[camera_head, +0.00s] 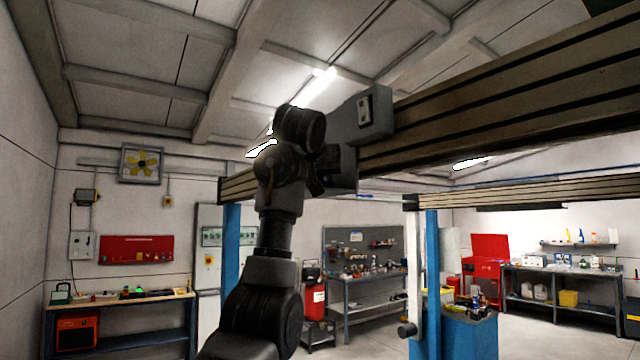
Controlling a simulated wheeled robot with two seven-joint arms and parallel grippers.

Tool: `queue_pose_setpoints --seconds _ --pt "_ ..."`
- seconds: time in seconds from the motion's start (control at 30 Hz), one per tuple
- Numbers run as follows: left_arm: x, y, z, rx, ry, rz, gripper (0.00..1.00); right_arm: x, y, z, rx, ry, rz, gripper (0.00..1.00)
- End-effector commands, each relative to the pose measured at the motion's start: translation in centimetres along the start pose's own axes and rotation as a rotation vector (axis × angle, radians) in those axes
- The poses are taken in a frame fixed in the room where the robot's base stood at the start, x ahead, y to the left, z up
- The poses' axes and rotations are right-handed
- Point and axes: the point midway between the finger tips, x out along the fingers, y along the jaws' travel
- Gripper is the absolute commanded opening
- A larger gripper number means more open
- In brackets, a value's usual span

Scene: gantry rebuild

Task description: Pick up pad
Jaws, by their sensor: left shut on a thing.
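My left gripper (328,170) is dark and small in view, beside a grey block (372,117) with a small label at the beam's end. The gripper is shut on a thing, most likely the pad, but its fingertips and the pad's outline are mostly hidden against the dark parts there. I cannot tell whether the grey block is part of the pad or of the beam. My right gripper is not in view.
A second beam (530,197) and blue posts (432,270) stand behind. A left workbench (120,310), a back bench (365,280) and a right bench (560,275) line the walls. Floor shows at lower right.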

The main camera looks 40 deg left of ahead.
Motion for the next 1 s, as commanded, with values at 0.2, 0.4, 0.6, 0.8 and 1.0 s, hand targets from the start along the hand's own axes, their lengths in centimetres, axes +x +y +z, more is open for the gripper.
queue_pose_setpoints --seconds 0.2,0.4,0.6,0.8,1.0 --pt "0.1 0.1 0.1 0.003 -0.005 -0.001 0.02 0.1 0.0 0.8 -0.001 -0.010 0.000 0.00" --pt "-0.3 0.0 -0.8 0.000 -0.003 -0.001 0.02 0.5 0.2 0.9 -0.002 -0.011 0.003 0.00" --pt "-1.0 -0.1 -2.9 0.000 -0.002 -0.002 0.02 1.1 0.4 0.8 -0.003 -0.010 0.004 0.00" --pt "-4.9 -2.8 -6.3 -0.004 0.001 -0.001 0.02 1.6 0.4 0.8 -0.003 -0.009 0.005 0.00" --pt "-8.9 -6.2 -8.2 -0.003 0.001 -0.001 0.02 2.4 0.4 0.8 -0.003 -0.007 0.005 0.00"
